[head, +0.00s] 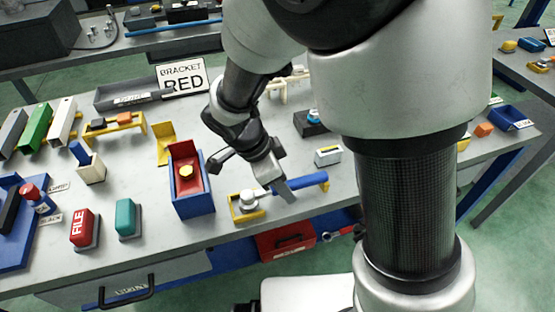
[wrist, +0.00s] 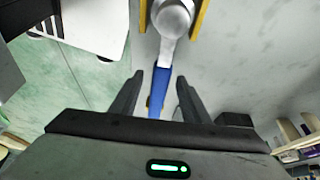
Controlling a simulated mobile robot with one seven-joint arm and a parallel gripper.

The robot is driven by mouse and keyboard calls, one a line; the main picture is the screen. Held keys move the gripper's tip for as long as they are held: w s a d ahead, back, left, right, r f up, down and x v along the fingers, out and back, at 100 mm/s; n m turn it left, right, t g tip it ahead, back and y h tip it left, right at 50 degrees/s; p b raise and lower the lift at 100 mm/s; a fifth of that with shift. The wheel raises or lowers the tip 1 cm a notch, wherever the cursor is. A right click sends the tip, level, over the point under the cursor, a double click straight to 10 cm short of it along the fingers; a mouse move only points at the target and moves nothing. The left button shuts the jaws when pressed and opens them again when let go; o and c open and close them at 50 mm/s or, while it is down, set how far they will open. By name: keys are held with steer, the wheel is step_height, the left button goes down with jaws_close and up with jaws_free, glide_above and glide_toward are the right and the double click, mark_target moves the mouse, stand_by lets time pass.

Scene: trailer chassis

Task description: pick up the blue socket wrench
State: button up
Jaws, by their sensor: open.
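The blue socket wrench (head: 306,182) lies near the front edge of the grey table, its blue handle pointing right. Its round metal head (head: 248,199) rests at a yellow holder (head: 235,212). In the wrist view the blue handle (wrist: 160,90) runs down between the fingers, with the silver head (wrist: 172,18) at the top between yellow holder sides. My gripper (head: 252,178) is above the wrench, its fingers open around the handle in the wrist view (wrist: 160,85). I cannot tell how far above the handle the fingertips are. Part of the wrench is hidden by a finger in the head view.
A blue box with a red inside (head: 192,205) stands just left of the wrench. A small white block (head: 328,156) and a dark block with a blue top (head: 311,122) lie behind it. A red toolbox (head: 285,241) is below the table's front edge.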

steer(key=shift+d+f, duration=0.1)
steer(key=shift+f, duration=0.25)
steer(key=shift+c, duration=0.4)
jaws_close()
steer(key=shift+r, duration=0.15)
